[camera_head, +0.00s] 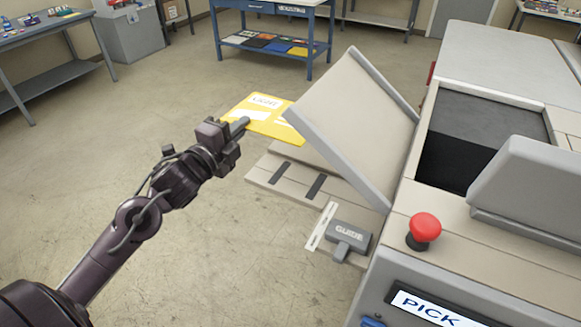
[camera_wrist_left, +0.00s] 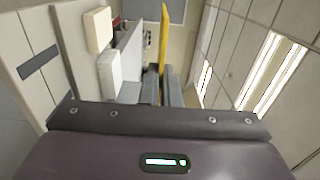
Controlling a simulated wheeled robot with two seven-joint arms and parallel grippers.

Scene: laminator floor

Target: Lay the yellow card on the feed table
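The yellow card (camera_head: 262,121), with white label patches, is in the air at the far left edge of the feed table. My left gripper (camera_head: 238,127) is shut on its near left edge. In the left wrist view the card (camera_wrist_left: 164,38) shows edge-on between the two fingers (camera_wrist_left: 161,88). The feed table (camera_head: 264,183) is a beige ledge with dark strips on the machine's left side. The raised grey panel (camera_head: 352,125) hides the card's right end and part of the table. My right gripper is not in view.
A red button (camera_head: 424,229) stands on the machine top. A blue bench (camera_head: 273,46) stands behind.

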